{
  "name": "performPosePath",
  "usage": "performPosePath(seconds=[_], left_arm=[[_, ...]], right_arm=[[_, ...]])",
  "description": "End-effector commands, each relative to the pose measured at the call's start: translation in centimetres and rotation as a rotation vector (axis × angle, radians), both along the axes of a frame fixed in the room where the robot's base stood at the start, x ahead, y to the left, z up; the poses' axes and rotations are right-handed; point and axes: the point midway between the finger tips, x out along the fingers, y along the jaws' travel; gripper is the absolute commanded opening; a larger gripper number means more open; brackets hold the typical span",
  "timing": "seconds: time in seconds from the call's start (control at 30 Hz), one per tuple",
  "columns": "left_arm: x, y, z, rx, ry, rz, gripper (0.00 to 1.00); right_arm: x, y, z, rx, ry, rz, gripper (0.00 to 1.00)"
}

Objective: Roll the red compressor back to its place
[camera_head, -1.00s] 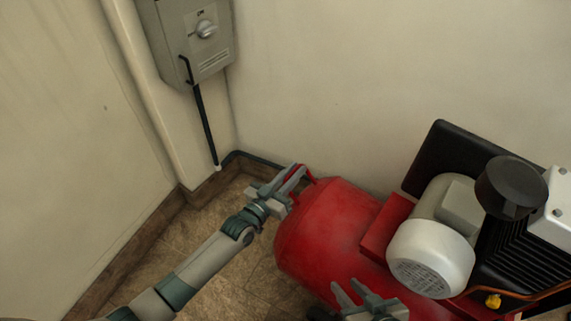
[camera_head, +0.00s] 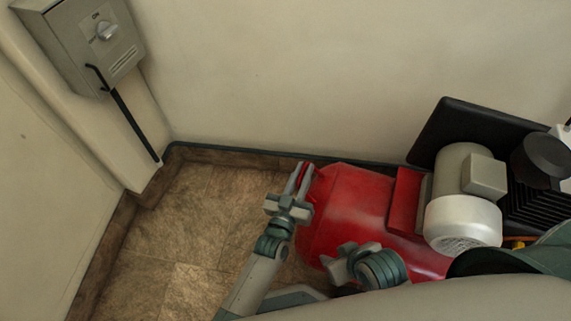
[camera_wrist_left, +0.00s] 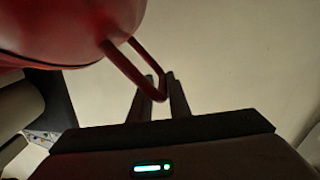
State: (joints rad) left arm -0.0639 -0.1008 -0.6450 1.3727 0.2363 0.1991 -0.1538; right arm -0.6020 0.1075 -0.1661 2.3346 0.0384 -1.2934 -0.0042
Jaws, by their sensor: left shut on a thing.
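The red compressor (camera_head: 345,215) stands on the floor close to the back wall, its tank end facing left. A grey motor (camera_head: 462,210) sits on top of it. My left gripper (camera_head: 303,172) is at the tank's left end, shut on the red handle. In the left wrist view the red loop handle (camera_wrist_left: 140,70) runs between the two fingertips (camera_wrist_left: 162,88), with the red tank (camera_wrist_left: 70,25) beside it. My right gripper (camera_head: 338,264) is low in front of the tank; its fingers are unclear, and I cannot tell whether it touches.
A grey switch box (camera_head: 85,40) with a black cable (camera_head: 135,125) hangs on the left wall. Brown skirting (camera_head: 105,255) edges the tiled floor (camera_head: 180,230), which is clear left of the compressor. A black panel (camera_head: 465,130) stands behind the motor. My arm covers the lower right.

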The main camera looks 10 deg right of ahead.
Motion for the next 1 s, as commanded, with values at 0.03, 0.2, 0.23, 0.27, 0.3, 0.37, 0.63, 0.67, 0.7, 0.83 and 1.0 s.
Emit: performPosePath(seconds=[0.03, 0.2, 0.23, 0.27, 0.3, 0.37, 0.63, 0.67, 0.7, 0.83, 1.0], left_arm=[[-0.11, -0.02, -0.57, 0.013, 0.004, 0.002, 0.00], [-0.47, -0.52, -0.65, 0.016, 0.003, 0.002, 0.00], [-0.51, -0.55, -0.66, 0.016, 0.003, 0.002, 0.00], [-0.52, -0.57, -0.67, 0.016, 0.003, 0.002, 0.00], [-0.54, -0.58, -0.68, 0.015, 0.003, 0.001, 0.00], [-0.55, -0.59, -0.69, 0.015, 0.003, 0.001, 0.00], [-0.53, -0.61, -0.58, 0.013, 0.003, 0.001, 0.29], [-0.51, -0.59, -0.52, 0.012, 0.002, 0.001, 0.29], [-0.48, -0.58, -0.46, 0.012, 0.001, 0.002, 0.29], [-0.41, -0.55, -0.30, 0.009, -0.001, 0.003, 0.29], [-0.65, -0.33, -0.19, 0.008, -0.003, 0.005, 0.29]], right_arm=[[-0.01, -0.04, -0.05, -0.001, 0.002, 0.000, 0.31], [-0.02, -0.08, -0.07, -0.002, 0.005, -0.002, 0.31], [-0.01, -0.07, -0.08, -0.002, 0.005, -0.002, 0.31], [-0.01, -0.07, -0.08, -0.002, 0.005, -0.002, 0.31], [-0.01, -0.08, -0.09, -0.002, 0.005, -0.002, 0.31], [-0.01, -0.09, -0.11, -0.002, 0.005, -0.002, 0.31], [-0.01, -0.09, -0.11, -0.002, 0.005, -0.002, 0.31], [-0.01, -0.08, -0.11, -0.002, 0.005, -0.002, 0.31], [-0.02, -0.09, -0.10, -0.002, 0.005, -0.002, 0.31], [-0.01, -0.08, -0.06, -0.002, 0.005, -0.002, 0.31], [-0.02, -0.09, 0.01, -0.002, 0.005, -0.002, 0.31]])
